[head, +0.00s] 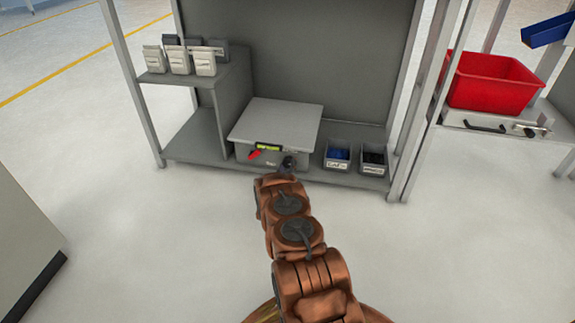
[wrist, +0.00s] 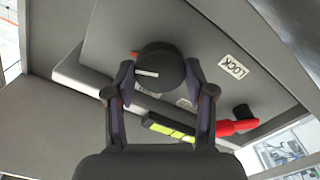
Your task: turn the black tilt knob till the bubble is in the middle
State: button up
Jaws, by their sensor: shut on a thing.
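The black tilt knob (wrist: 158,66) is a round knob with a white pointer line, on the front of a grey box (head: 280,120). In the wrist view my gripper (wrist: 160,78) has one finger on each side of the knob and is shut on it. The pointer line runs to the left from near the knob's middle. The yellow-green bubble level (wrist: 168,129) is partly hidden by my gripper, and I cannot make out the bubble. The level also shows small in the head view (head: 268,147). My gripper (head: 288,162) hides the knob there.
A red lever (wrist: 236,127) with a black end sits near a LOCK label (wrist: 233,67). Two small bins, one with blue parts (head: 338,155) and one with dark parts (head: 373,160), stand right of the box. Several light cartons (head: 178,60) stand on the upper left shelf.

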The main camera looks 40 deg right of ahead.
jog(key=n+p, duration=0.2)
jog(key=n, duration=0.2)
jog(key=shift+r+n, duration=0.15)
jog(key=shift+n, duration=2.55)
jog(key=o, duration=1.2)
jog(key=shift+c, duration=0.2)
jog(key=shift+a, duration=0.1)
jog(key=v, duration=1.2)
jog(key=shift+w, duration=0.1)
